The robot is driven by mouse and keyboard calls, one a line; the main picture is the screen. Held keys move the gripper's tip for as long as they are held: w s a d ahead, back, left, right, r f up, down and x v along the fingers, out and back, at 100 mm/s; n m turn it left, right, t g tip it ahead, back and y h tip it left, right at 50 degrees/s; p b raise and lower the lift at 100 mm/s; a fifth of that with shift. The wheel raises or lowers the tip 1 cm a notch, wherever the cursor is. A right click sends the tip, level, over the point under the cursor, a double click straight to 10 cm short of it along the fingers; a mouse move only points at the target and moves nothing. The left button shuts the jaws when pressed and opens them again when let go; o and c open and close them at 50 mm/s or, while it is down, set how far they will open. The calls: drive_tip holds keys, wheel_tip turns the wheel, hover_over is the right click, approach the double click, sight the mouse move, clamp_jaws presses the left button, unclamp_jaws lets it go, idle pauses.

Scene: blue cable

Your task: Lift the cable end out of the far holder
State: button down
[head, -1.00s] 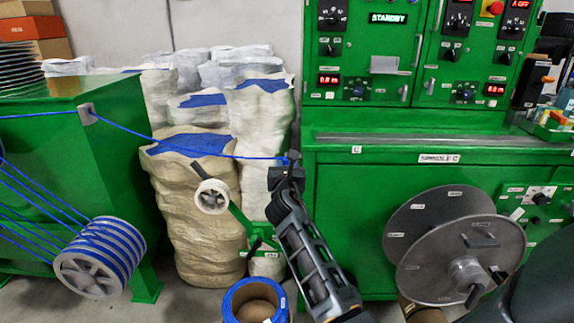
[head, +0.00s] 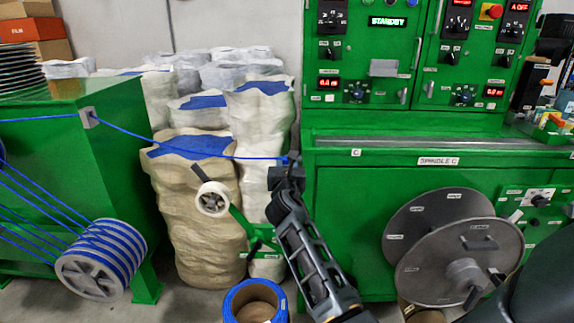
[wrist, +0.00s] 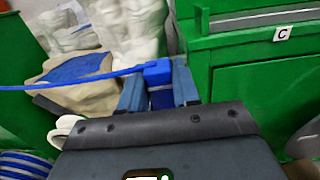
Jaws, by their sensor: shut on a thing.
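In the wrist view the cable (wrist: 95,78) comes in from the left and meets a blue end piece (wrist: 158,72). That piece sits between the two fingers of my gripper (wrist: 159,92), which are shut on it. The gripper is beside the left edge of the green spindle C cabinet (head: 340,210). I cannot make out a holder around the cable end; the gripper covers that area.
Pale sacks (head: 258,110) and a tan sack with a blue top (head: 200,215) stand behind the cable. A striped blue reel (head: 100,260) is at lower left. A white roller on a green arm (head: 212,198) is close left of my gripper. A blue coil (head: 255,300) lies below.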

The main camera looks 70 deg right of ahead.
drive_tip(key=shift+r+p, duration=0.55)
idle(0.6)
drive_tip(key=shift+r+p, duration=2.65)
drive_tip(key=shift+p, duration=0.25)
drive_tip(key=shift+w+a, duration=0.1)
